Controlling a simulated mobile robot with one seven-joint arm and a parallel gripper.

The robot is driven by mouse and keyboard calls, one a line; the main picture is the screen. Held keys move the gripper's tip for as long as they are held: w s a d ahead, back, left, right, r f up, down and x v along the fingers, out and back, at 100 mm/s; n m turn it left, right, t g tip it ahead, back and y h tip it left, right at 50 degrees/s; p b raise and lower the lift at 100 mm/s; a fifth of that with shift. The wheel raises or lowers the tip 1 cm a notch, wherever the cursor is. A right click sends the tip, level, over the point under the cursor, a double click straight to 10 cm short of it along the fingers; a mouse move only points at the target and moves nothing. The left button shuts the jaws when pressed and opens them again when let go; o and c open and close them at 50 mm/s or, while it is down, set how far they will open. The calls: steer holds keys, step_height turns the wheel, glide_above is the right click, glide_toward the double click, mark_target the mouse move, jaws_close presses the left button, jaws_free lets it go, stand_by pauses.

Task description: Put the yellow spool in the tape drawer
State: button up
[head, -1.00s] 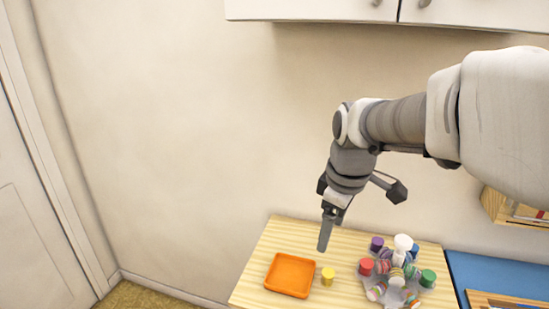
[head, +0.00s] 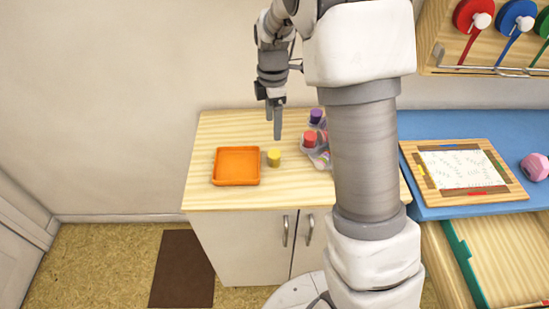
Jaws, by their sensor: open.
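The yellow spool (head: 273,158) stands upright on the light wood cabinet top, just right of the orange tray. My gripper (head: 273,124) points down above the spool, open and empty, with a gap between its fingertips and the spool. An open wooden drawer (head: 512,262) shows at lower right, below the blue counter. It has a green strip along its left side, and its visible floor looks bare. I see no label marking it as the tape drawer. The frame cuts off part of it.
The orange tray (head: 237,178) is empty. A grey holder (head: 318,154) with a purple and a red piece stands right of the spool, partly hidden by my arm. A framed board (head: 466,168) and a pink roll (head: 535,167) lie on the blue counter (head: 440,127).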

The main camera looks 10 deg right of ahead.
mark_target(274, 153)
step_height(274, 153, down, 7)
steer(key=shift+f+b, duration=0.1)
steer(key=shift+b, duration=0.3)
steer(key=shift+s+f+b, duration=0.2)
steer(key=shift+f, duration=1.15)
steer(key=shift+s+f+b, duration=0.2)
steer(key=shift+f, duration=1.1)
steer(key=shift+c, duration=0.2)
jaws_close()
